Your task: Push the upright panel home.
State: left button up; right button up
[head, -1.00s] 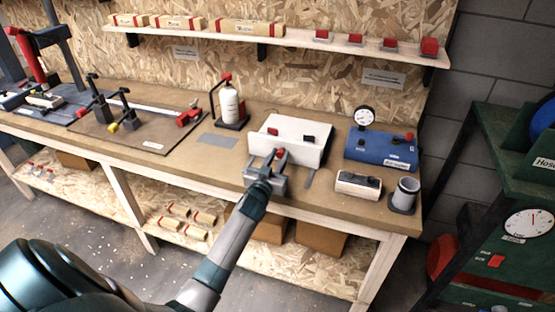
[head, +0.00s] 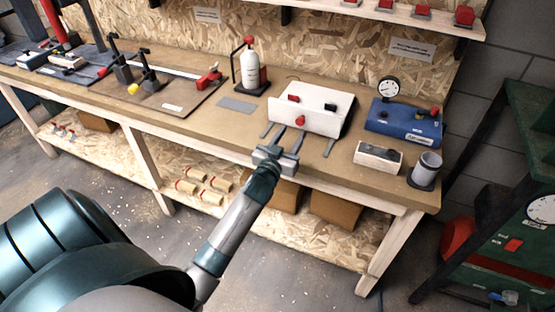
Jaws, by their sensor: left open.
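A white box unit (head: 322,93) sits on the workbench, with a red part (head: 293,98) and a black part (head: 330,107) at its top. Its white upright panel (head: 318,124) faces the bench's front edge and carries a red knob (head: 300,120). Whether a gap lies behind the panel, I cannot tell. Dark strips (head: 329,147) lie on the bench in front of it, one near each side. My left gripper (head: 290,134) is open and empty, low in front of the panel, with its fingers pointing at it just below the knob. Contact is not clear. My right gripper is not in view.
A white bottle in a stand (head: 250,68) is behind left. A flat grey plate (head: 237,105) lies left, with bare bench around it.

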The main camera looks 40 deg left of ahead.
pick_arm(q)
jog(key=b+v, duration=0.2)
jog(key=v, duration=0.9)
jog(key=shift+d, duration=0.1)
jog(key=s+d+f+m+g+h, duration=0.1)
jog(key=s+d+f+g, duration=0.25)
jog(key=f, duration=1.05)
jog(key=s+d+f+m+g+h, duration=0.15)
jog(key=s+f, duration=0.25)
jog(key=f, duration=0.9)
jog(key=s+d+f+g+h, duration=0.1)
jog(key=s+d+f+g, duration=0.2)
jog(key=f, duration=1.1)
jog(key=s+d+f+m+g, duration=0.1)
jog(key=s+d+f+g, duration=0.1)
jog(key=s+f, duration=0.55)
jog(key=s+d+f+g, duration=0.2)
jog(key=s+f, duration=0.4)
jog(key=s, duration=0.2)
jog(key=s+f+g, duration=0.2)
jog(key=s+f, duration=0.2)
jog(key=s, duration=0.8)
jog(key=s+d+f+m+g, duration=0.1)
jog(key=s+f, duration=0.4)
jog(key=s, duration=0.7)
jog(key=shift+d+f+g, duration=0.2)
jog(key=shift+d+g, duration=0.15)
jog(key=shift+g, duration=0.45)
